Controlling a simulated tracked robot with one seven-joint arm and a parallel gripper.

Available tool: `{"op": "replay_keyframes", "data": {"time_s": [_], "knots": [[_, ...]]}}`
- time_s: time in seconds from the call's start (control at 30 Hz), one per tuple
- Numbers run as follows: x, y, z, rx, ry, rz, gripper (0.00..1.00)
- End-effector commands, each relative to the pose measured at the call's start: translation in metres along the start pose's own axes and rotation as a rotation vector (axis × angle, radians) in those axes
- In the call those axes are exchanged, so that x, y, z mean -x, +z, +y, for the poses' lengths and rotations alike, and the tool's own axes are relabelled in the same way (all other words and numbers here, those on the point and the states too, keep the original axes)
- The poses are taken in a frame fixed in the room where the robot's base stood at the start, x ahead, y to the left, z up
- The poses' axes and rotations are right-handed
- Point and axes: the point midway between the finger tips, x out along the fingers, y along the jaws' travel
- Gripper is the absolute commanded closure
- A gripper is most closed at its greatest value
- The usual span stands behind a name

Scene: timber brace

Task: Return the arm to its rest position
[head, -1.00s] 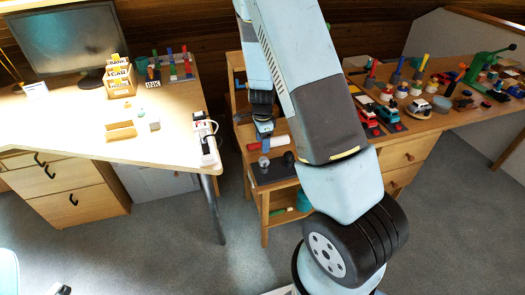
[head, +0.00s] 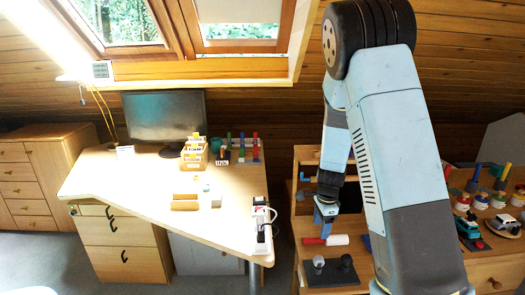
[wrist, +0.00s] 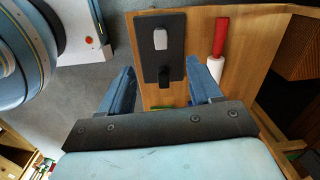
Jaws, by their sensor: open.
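My gripper (head: 325,214) hangs from my light blue arm, pointing down in front of the wooden shelf unit in the head view. In the wrist view, the two blue fingers of my gripper (wrist: 163,86) stand wide apart with nothing between their tips. My arm is bent, with its large black joint high at the top of the head view and a thick link running down to the lower right edge. Part of that link is cut off by the frame.
Below my gripper, a dark board (head: 329,275) with knobs and a red-and-white roller (head: 325,240) lie on the shelf unit (head: 308,155). A desk (head: 135,180) with a monitor (head: 165,115) stands left. A crowded workbench (head: 495,268) stands right.

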Motion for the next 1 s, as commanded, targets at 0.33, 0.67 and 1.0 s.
{"op": "replay_keyframes", "data": {"time_s": [0.33, 0.67, 1.0], "knots": [[0.099, 0.016, 0.026, 0.296, -0.104, -0.055, 0.37], [0.179, 0.025, 0.068, 0.584, -0.202, -0.04, 0.37], [0.247, 0.03, 0.124, 0.879, -0.286, 0.043, 0.37]]}}
